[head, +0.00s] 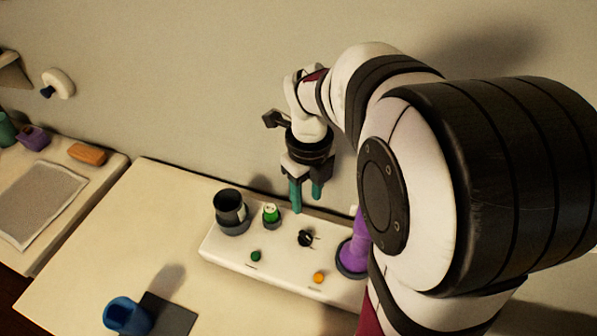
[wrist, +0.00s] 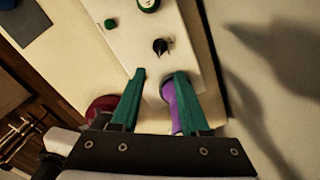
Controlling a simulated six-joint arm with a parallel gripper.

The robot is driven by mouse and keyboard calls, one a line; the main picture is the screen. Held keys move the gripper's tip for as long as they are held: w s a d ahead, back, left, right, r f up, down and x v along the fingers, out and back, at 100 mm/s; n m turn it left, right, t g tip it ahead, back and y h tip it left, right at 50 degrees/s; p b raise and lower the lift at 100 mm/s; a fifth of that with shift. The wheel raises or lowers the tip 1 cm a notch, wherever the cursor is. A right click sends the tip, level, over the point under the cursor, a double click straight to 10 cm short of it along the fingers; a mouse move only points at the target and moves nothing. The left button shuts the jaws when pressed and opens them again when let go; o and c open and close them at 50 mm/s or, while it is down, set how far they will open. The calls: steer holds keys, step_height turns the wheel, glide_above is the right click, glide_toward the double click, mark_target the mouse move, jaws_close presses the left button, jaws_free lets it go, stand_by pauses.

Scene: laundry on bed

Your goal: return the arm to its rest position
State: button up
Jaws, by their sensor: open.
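My gripper (head: 306,190) is open and empty, with its green fingers pointing down above the back of a white panel box (head: 215,250). In the wrist view my gripper's fingers (wrist: 160,78) are spread apart, with nothing held between them. The box carries a black knob (head: 306,238), a green button (head: 256,256) and an orange button (head: 319,277). A dark cup (head: 230,207) and a green-capped bottle (head: 271,214) stand at its left end. A purple object (head: 354,250) stands at its right end, partly hidden by my arm; it also shows beyond the fingers in the wrist view (wrist: 176,108).
A blue cup (head: 124,315) lies near a dark square mat (head: 168,314) at the front left. A side table at left holds a grey mat (head: 42,203), an orange block (head: 87,153) and a purple box (head: 34,138). The wall is close behind my gripper.

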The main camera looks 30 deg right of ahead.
step_height(320, 180, up, 2)
steer(key=shift+r, duration=0.1)
stand_by(0.4)
steer(key=s+a+n+y, duration=0.1)
steer(key=s+a+n, duration=0.4)
steer(key=n, duration=0.9)
steer(key=s+a+n, duration=0.6)
steer(key=s+n, duration=0.6)
steer(key=n, duration=0.1)
steer(key=shift+a+n+y, duration=0.25)
steer(key=shift+n+y, duration=0.15)
